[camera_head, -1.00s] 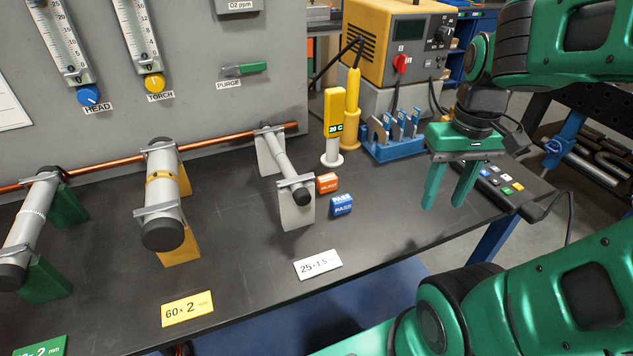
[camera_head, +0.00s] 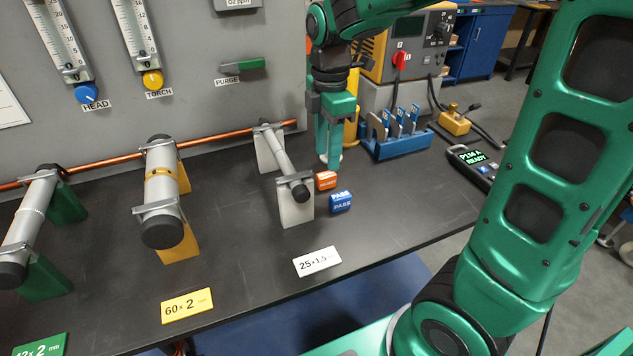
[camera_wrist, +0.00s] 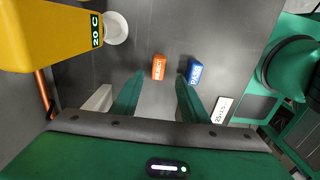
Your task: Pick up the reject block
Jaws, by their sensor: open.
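The orange reject block (camera_head: 326,180) sits on the black bench, just right of the small grey tube on its white stands. The blue pass block (camera_head: 341,202) is nearer the front edge, slightly apart from it. My gripper (camera_head: 329,160) is above and behind the reject block in the head view, fingers pointing down. In the wrist view the reject block (camera_wrist: 158,68) lies ahead of the gap between the open, empty fingers (camera_wrist: 155,88). The pass block (camera_wrist: 194,72) also shows there, toward the right finger. Height above the bench is hard to tell.
The small tube (camera_head: 284,163) on its stands is close on the left. A yellow device reading 20 C (camera_wrist: 50,35) stands near the gripper. A blue rack (camera_head: 400,135) and a handheld device (camera_head: 478,163) are to the right. The bench front is mostly clear.

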